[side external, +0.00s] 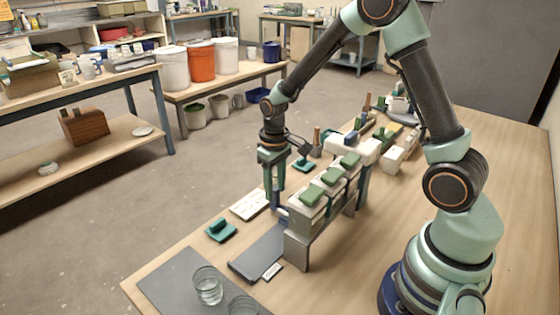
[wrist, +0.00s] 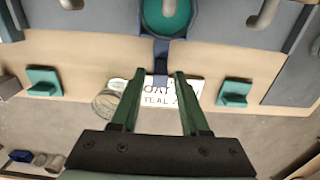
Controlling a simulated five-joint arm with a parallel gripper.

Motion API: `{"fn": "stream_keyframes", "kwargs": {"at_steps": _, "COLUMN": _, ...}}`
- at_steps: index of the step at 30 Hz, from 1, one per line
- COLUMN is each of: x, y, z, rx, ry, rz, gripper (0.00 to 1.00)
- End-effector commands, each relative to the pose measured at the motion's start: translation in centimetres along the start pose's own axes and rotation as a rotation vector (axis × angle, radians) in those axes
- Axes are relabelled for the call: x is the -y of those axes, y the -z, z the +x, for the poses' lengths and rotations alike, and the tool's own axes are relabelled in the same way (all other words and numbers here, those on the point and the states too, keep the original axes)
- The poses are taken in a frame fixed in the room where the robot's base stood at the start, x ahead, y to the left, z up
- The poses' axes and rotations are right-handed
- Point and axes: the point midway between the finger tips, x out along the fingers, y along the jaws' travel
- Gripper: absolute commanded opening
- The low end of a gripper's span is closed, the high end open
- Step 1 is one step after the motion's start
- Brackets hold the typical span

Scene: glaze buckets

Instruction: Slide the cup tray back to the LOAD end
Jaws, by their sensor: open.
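My gripper (side external: 274,196) points down beside the near end of a row of green-lidded boxes. In the wrist view its two green fingers (wrist: 159,74) stand apart. A dark blue upright tab (wrist: 161,58) lies between the fingertips, with no clear grip on it. The tab joins a blue-rimmed round piece with a teal centre (wrist: 167,14), cut off at the top edge; this may be part of the cup tray. A small white label (side external: 272,271) at the slab's front is too small to read.
A white card (side external: 249,205) lies past my gripper, partly reading "TEAL" in the wrist view. A teal block (side external: 221,231) stands nearby. Dark slabs (side external: 258,253) and a clear glass (side external: 207,286) occupy the near end. The boxes' rack (side external: 298,246) stands close on the right.

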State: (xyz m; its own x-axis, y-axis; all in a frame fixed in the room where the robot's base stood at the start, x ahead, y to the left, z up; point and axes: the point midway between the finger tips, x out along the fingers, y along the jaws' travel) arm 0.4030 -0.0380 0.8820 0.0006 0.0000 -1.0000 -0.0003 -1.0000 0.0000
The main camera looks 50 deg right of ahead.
Motion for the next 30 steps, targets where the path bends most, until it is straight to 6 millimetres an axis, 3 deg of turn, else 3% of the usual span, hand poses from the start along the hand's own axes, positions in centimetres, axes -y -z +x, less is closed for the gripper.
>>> {"fn": "stream_keyframes", "kwargs": {"at_steps": 5, "x": 0.0, "y": 0.0, "z": 0.0, "rx": 0.000, "ry": 0.000, "rz": 0.000, "gripper": 0.45}}
{"fn": "stream_keyframes", "kwargs": {"at_steps": 8, "x": 0.0, "y": 0.0, "z": 0.0, "rx": 0.001, "ry": 0.000, "rz": 0.000, "gripper": 0.07}}
{"fn": "stream_keyframes", "kwargs": {"at_steps": 9, "x": 0.0, "y": 0.0, "z": 0.0, "rx": 0.001, "ry": 0.000, "rz": 0.000, "gripper": 0.00}}
{"fn": "stream_keyframes", "kwargs": {"at_steps": 16, "x": 0.3, "y": 0.0, "z": 0.0, "rx": 0.001, "ry": 0.000, "rz": -0.001, "gripper": 0.00}}
{"fn": "stream_keyframes", "kwargs": {"at_steps": 30, "x": 3.3, "y": 0.0, "z": -0.1, "rx": 0.000, "ry": 0.000, "rz": -0.003, "gripper": 0.00}}
